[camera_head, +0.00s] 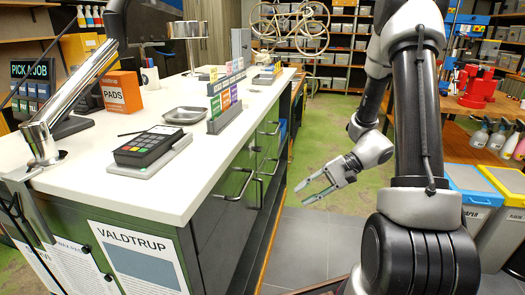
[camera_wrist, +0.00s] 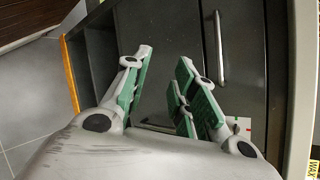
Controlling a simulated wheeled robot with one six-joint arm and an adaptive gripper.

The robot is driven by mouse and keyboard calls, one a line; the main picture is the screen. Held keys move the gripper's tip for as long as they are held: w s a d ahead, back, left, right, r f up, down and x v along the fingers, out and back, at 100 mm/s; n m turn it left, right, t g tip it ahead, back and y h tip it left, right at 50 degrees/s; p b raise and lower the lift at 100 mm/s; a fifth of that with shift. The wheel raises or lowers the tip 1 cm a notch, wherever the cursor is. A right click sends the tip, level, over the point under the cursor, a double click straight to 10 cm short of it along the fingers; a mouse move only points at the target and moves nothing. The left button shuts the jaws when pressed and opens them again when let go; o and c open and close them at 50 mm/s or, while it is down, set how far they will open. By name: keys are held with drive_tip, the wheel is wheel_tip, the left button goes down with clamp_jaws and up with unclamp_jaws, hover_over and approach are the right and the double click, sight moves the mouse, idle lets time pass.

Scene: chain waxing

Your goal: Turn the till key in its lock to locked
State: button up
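My gripper (camera_head: 305,194) is open and empty, in front of the right side of the white counter, below its top. In the wrist view its green-padded fingers (camera_wrist: 165,60) stand apart before a dark drawer front (camera_wrist: 255,60) with a metal bar handle (camera_wrist: 216,50). I cannot make out the till key or its lock in either view. A small white label with red marks (camera_wrist: 243,128) shows on the dark front, partly behind the right finger. The area between and behind the fingers is partly hidden.
The counter top (camera_head: 200,140) carries a card terminal (camera_head: 150,146), a metal tray (camera_head: 185,115) and an orange PADS box (camera_head: 121,93). Bar handles (camera_head: 246,184) stick out from the counter's side. Grey floor (camera_head: 305,240) lies open beside it; bins (camera_head: 480,190) stand at right.

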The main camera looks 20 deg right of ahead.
drive_tip(key=w+t+y, duration=0.2)
drive_tip(key=w+t, duration=0.2)
drive_tip(key=w, duration=0.4)
drive_tip(key=n+t+y, duration=0.1)
drive_tip(key=n+t, duration=0.1)
drive_tip(key=t, duration=0.3)
approach(257, 149)
drive_tip(key=x, duration=0.8)
drive_tip(key=shift+w+f, duration=0.15)
drive_tip(key=shift+w, duration=0.15)
drive_tip(key=shift+c, duration=0.4)
clamp_jaws()
